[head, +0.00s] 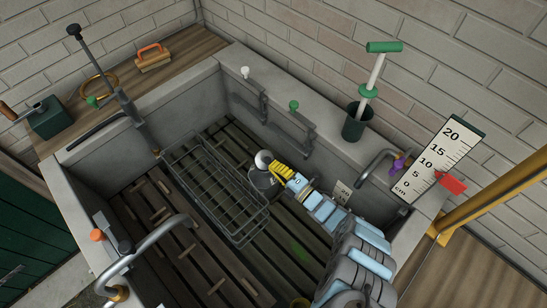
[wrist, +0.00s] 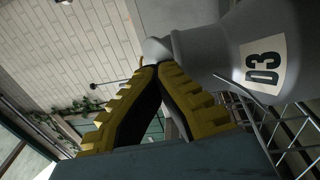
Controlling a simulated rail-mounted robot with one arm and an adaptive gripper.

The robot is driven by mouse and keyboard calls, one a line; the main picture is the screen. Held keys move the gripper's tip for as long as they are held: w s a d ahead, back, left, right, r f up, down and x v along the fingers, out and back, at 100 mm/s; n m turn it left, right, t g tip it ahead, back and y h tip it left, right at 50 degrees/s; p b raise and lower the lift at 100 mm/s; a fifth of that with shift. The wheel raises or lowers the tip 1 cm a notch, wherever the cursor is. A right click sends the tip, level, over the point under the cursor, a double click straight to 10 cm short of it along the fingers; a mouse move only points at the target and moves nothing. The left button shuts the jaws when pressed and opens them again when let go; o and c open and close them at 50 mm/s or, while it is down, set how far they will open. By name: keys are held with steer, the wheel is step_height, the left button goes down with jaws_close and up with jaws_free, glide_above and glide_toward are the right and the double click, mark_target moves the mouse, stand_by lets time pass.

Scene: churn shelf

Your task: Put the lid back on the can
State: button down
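The grey can (head: 262,181) stands on the slatted trough floor, beside the wire basket. In the wrist view the can (wrist: 218,52) is close on the right, with a D3 label, and lies sideways in the picture. A pale rounded top piece (head: 263,159) sits at its upper end; it also shows in the wrist view (wrist: 155,48). I cannot tell whether this is the lid or the can's own top. My gripper (head: 271,165) has its yellow ribbed fingers at this top. Their tips (wrist: 160,68) come together right by it; any hold on it is hidden.
The wire basket (head: 178,152) stands left of the can. Hooks with a white knob (head: 245,72) and a green knob (head: 294,105) hang on the back wall. A dark green pot (head: 353,127) with a plunger-like tool and a scale board (head: 425,170) stand on the right rim.

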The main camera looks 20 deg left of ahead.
steer(key=shift+m+h, duration=0.4)
steer(key=shift+h, duration=0.3)
steer(key=f, duration=0.4)
steer(key=shift+s+d+f, duration=0.35)
steer(key=shift+s+d, duration=0.05)
steer(key=c, duration=1.4)
jaws_free()
steer(key=shift+r, duration=0.1)
steer(key=shift+o, duration=0.3)
steer(key=shift+a+r, duration=0.15)
steer(key=shift+r, duration=1)
steer(key=shift+o, duration=0.9)
steer(key=shift+s+d+r, duration=0.55)
steer(key=shift+s+r, duration=0.05)
steer(key=shift+s, duration=0.15)
step_height(320, 180, up, 11)
steer(key=y, duration=0.1)
glide_above(272, 173)
steer(key=shift+w+d+n, duration=0.15)
steer(key=shift+d+n, duration=0.1)
steer(key=shift+n, duration=0.15)
steer(key=shift+p, duration=0.3)
